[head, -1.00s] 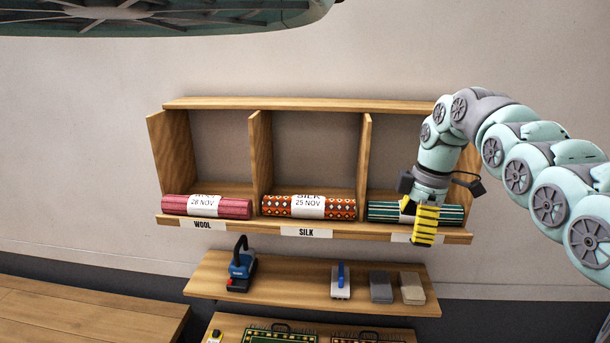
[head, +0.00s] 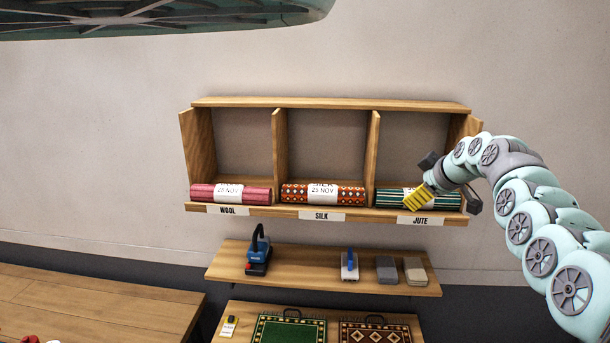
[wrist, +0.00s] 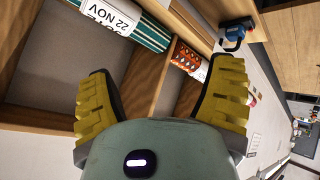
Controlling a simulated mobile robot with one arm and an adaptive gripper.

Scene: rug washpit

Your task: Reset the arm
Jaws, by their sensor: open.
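My gripper (head: 418,196) has yellow ridged fingers and is in front of the right compartment, at the green striped roll (head: 447,199). In the wrist view my gripper (wrist: 165,100) is open, its two fingers wide apart with nothing between them. The green striped roll (wrist: 150,38) lies beyond the fingers there, with a white label reading 22 NOV. In the head view the roll lies in the compartment above the JUTE sign (head: 420,221), partly hidden by a finger. My arm reaches in from the right edge.
The wooden shelf (head: 330,103) also holds a red roll (head: 258,194) over WOOL and an orange patterned roll (head: 350,194) over SILK. A lower shelf (head: 310,276) carries a blue tool (head: 258,257), a brush (head: 349,266) and two blocks. A wooden bench (head: 90,300) is lower left.

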